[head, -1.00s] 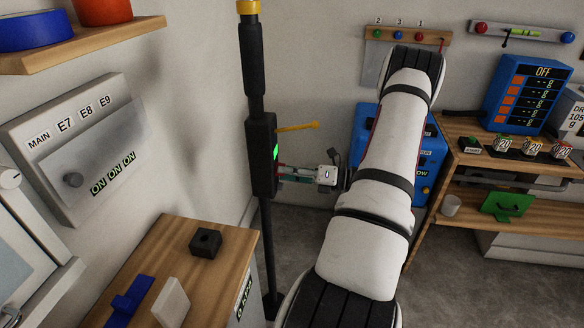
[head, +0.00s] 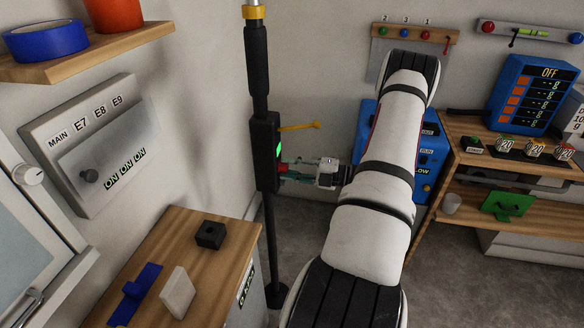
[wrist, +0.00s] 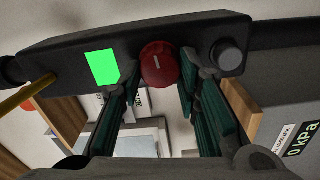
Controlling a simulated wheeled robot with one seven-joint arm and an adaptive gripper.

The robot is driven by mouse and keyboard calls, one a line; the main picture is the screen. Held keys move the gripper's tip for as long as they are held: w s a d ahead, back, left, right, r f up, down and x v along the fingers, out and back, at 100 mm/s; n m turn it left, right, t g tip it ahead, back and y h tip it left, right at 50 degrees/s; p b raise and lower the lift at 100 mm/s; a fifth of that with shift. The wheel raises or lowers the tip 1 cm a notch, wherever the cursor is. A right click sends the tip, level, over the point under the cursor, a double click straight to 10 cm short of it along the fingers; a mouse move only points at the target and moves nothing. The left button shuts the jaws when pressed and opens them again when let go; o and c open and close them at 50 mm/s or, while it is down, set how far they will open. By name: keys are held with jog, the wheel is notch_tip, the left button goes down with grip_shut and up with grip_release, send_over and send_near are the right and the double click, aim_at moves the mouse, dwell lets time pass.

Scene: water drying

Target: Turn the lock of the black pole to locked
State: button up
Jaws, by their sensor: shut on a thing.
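The black pole (head: 256,62) stands upright near the wall, with a yellow band near its top. Its black box (head: 264,165) carries a lit green panel (wrist: 102,67), a red round knob (wrist: 159,64) with a pale mark, and a grey round button (wrist: 228,57). The pale mark points roughly up in the wrist view. A yellow lever (head: 298,126) sticks out from the box. My gripper (head: 284,171) reaches the box from the right. In the wrist view its green-padded fingers (wrist: 160,78) are shut on the red knob, one on each side.
A wooden cabinet (head: 185,245) with a black block (head: 210,234) stands left of the pole. A wall panel (head: 95,145) with switches is at left. A blue machine (head: 431,150) and a wooden shelf (head: 480,150) stand right, behind my arm. Grey floor is open around the pole base.

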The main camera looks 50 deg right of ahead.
jog(key=shift+m, duration=0.6)
jog(key=o, duration=1.1)
jog(key=shift+o, duration=0.2)
jog(key=v, duration=1.2)
jog(key=shift+d+f, duration=0.1)
